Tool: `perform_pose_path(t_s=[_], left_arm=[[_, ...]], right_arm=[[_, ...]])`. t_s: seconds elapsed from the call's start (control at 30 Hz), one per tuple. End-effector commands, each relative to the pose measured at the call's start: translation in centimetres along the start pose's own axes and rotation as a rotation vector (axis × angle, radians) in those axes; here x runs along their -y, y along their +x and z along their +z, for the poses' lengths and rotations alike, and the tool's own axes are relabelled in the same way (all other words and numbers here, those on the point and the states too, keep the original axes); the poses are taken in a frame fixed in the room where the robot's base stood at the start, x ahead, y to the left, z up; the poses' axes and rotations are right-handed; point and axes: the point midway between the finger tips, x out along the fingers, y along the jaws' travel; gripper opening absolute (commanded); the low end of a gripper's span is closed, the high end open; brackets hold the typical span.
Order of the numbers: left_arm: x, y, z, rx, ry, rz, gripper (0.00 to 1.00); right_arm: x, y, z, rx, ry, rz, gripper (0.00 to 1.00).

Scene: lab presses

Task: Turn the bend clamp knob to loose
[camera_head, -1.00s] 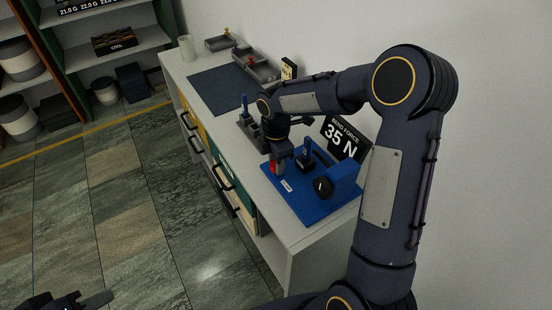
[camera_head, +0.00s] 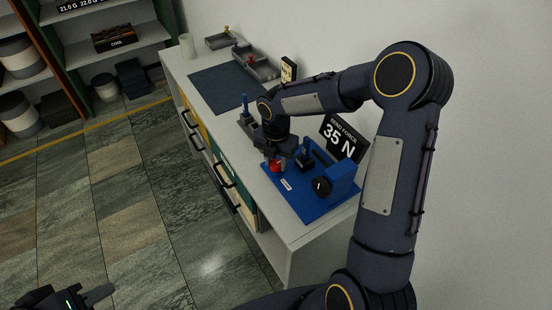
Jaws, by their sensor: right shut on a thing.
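The blue bend press (camera_head: 312,207) sits on the near end of the bench. A sign above it reads 35 N (camera_head: 341,139). A red part (camera_head: 275,167), seemingly the clamp knob, shows at its left side, mostly hidden by my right gripper (camera_head: 277,161). My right gripper points down and is shut on this red part. A black dial (camera_head: 321,186) with a white mark is on the press's front right, apart from the gripper. My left gripper (camera_head: 98,295) is at the bottom left, over the floor and cut by the frame edge; its opening is unclear.
A grey fixture with a blue upright (camera_head: 245,103) stands behind the press on the bench. Beyond it are a dark mat (camera_head: 215,86) and grey trays (camera_head: 222,42). Drawer handles (camera_head: 222,174) stick out at the bench front. The floor on the left is clear.

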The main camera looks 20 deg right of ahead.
Motion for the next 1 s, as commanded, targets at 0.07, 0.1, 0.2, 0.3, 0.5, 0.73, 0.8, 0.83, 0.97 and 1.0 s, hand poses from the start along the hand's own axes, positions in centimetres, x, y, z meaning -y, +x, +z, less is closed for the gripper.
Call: perform_pose_path(t_s=[0.07, 0.1, 0.2, 0.3, 0.5, 0.73, 0.8, 0.83, 0.97, 1.0], left_arm=[[-0.04, -0.09, -0.05, 0.0, 0.0, 0.0, 0.34], [-0.05, -0.1, -0.05, 0.0, 0.0, 0.0, 0.34], [-0.05, -0.11, -0.05, 0.0, 0.0, 0.0, 0.34], [-0.05, -0.1, -0.05, 0.0, 0.0, 0.0, 0.34], [-0.04, -0.1, -0.05, 0.0, 0.0, 0.0, 0.34], [-0.04, -0.09, -0.05, 0.0, 0.0, 0.0, 0.34], [-0.04, -0.09, -0.04, 0.0, 0.0, 0.0, 0.34], [-0.04, -0.09, -0.04, 0.0, 0.0, 0.0, 0.34], [-0.03, -0.08, -0.04, 0.0, 0.0, 0.0, 0.34], [-0.03, -0.06, -0.03, 0.0, 0.0, 0.0, 0.34]], right_arm=[[-0.06, -0.16, 0.11, 0.003, -0.012, 0.003, 0.11], [-0.07, -0.16, 0.11, 0.003, -0.017, 0.003, 0.11], [-0.07, -0.15, 0.11, 0.004, -0.023, 0.003, 0.11], [-0.07, -0.14, 0.11, 0.004, -0.024, 0.003, 0.11], [-0.07, -0.13, 0.1, 0.004, -0.024, 0.003, 0.11], [-0.05, -0.08, 0.06, 0.002, -0.023, 0.002, 0.56], [-0.04, -0.06, 0.05, 0.002, -0.023, 0.001, 0.56], [-0.03, -0.06, 0.04, 0.002, -0.023, 0.001, 0.56], [-0.02, -0.08, 0.03, 0.001, -0.022, 0.001, 0.56], [-0.03, -0.2, 0.05, 0.002, -0.022, 0.001, 0.56]])
